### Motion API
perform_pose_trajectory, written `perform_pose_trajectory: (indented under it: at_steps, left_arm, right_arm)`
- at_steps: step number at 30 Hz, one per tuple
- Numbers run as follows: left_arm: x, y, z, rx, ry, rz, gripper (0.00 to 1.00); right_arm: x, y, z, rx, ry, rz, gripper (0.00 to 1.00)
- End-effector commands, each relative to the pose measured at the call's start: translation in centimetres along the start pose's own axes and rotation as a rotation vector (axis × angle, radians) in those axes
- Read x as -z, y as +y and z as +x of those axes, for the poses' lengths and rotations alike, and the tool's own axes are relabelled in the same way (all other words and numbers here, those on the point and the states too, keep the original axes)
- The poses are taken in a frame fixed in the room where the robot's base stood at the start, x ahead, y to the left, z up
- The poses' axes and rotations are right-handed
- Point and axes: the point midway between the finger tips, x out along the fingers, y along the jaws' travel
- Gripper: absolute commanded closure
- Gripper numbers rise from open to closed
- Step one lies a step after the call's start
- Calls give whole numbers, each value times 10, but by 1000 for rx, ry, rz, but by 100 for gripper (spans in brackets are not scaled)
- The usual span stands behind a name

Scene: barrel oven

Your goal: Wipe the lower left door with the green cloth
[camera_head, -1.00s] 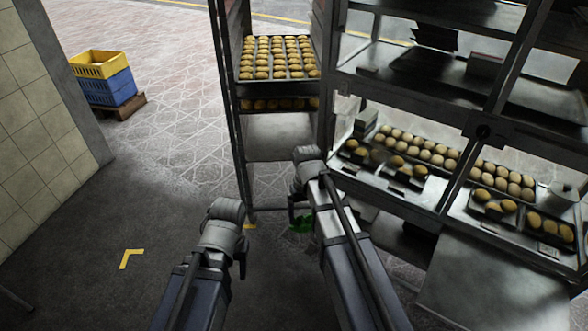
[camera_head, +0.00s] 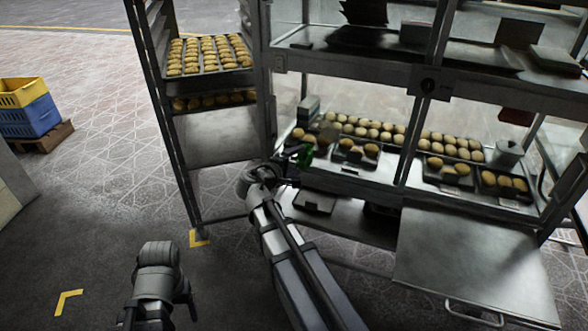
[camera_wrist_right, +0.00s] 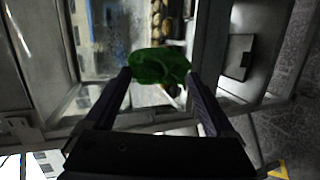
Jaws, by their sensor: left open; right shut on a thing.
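My right gripper (camera_wrist_right: 158,76) is shut on the green cloth (camera_wrist_right: 160,66), which is bunched between the fingertips. In the head view the cloth (camera_head: 303,156) shows beside my right wrist, in front of the left edge of the lower left door (camera_head: 345,168) of the display cabinet. The door is a glazed panel with buns visible behind it. In the wrist view the cloth overlaps the glass and frame; I cannot tell whether it touches them. My left gripper (camera_head: 187,296) is open and empty, low over the floor, away from the cabinet.
A rack (camera_head: 172,120) with a tray of buns (camera_head: 209,55) stands just left of the cabinet. A grey shelf panel (camera_head: 470,262) juts out at lower right. Yellow and blue crates (camera_head: 29,112) sit far left. The floor around my left arm is clear.

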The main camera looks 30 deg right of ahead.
Motion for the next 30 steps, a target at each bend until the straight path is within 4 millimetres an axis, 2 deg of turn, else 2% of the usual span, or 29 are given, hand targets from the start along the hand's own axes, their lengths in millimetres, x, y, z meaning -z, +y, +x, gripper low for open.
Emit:
perform_pose_trajectory:
  at_steps: [1,7,20,30]
  left_arm:
    - [1,2,20,1,0,0,25]
    - [2,4,40,1,0,0,25]
    - [2,4,42,2,0,0,25]
    - [2,4,42,2,0,0,25]
  right_arm:
    - [-3,-4,5,-73,42,-12,55]
    - [8,17,6,-250,158,-26,55]
    - [14,25,6,-297,190,-25,55]
    - [19,32,28,-296,188,-25,55]
